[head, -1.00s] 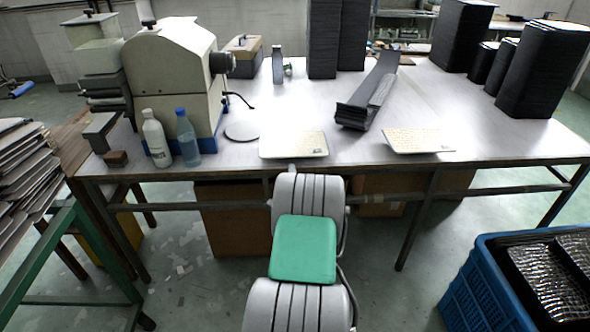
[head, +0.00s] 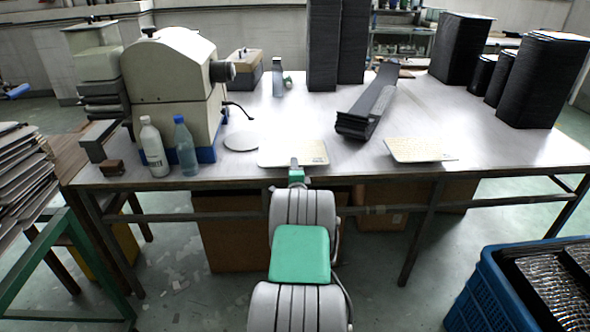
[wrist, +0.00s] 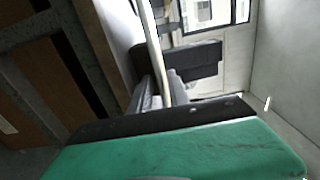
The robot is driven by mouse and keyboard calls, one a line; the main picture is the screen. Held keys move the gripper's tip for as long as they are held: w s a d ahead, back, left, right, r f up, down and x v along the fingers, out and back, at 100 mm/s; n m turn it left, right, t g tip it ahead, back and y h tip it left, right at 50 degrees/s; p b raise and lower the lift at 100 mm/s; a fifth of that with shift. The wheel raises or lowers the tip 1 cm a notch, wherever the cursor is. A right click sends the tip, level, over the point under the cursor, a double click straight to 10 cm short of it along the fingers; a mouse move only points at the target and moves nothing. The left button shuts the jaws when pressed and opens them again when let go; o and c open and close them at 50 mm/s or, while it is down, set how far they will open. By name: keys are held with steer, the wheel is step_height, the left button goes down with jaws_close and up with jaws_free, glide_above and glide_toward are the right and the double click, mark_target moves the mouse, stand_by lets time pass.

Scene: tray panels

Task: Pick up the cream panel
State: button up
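A flat cream panel (head: 292,153) lies at the table's front edge, left of a similar cream panel (head: 421,149). My gripper (head: 295,164) is at the left panel's front edge, about mid-width. In the wrist view a thin cream panel, seen edge-on (wrist: 151,42), runs in between the fingers of my gripper (wrist: 163,88). I cannot tell whether the fingers press on it or stand slightly apart. The panel still looks flat on the table. My forearm hides nothing of its top.
A machine (head: 175,85) and two bottles (head: 186,146) stand at the left. A dark angled holder (head: 367,105) stands behind the panels, and tall black stacks (head: 543,80) stand at the right. A blue crate (head: 478,290) is at lower right. The tabletop between has free room.

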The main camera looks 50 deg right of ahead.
jaws_close()
stand_by(1.3)
steer(key=shift+r, duration=0.15)
step_height(320, 180, up, 3)
steer(key=shift+f+p, duration=0.2)
steer(key=shift+p, duration=0.45)
steer(key=shift+f, duration=0.15)
steer(key=s+a+r+p, duration=0.4)
steer(key=s+a+p, duration=0.1)
steer(key=a, duration=0.1)
steer(key=shift+s, duration=0.15)
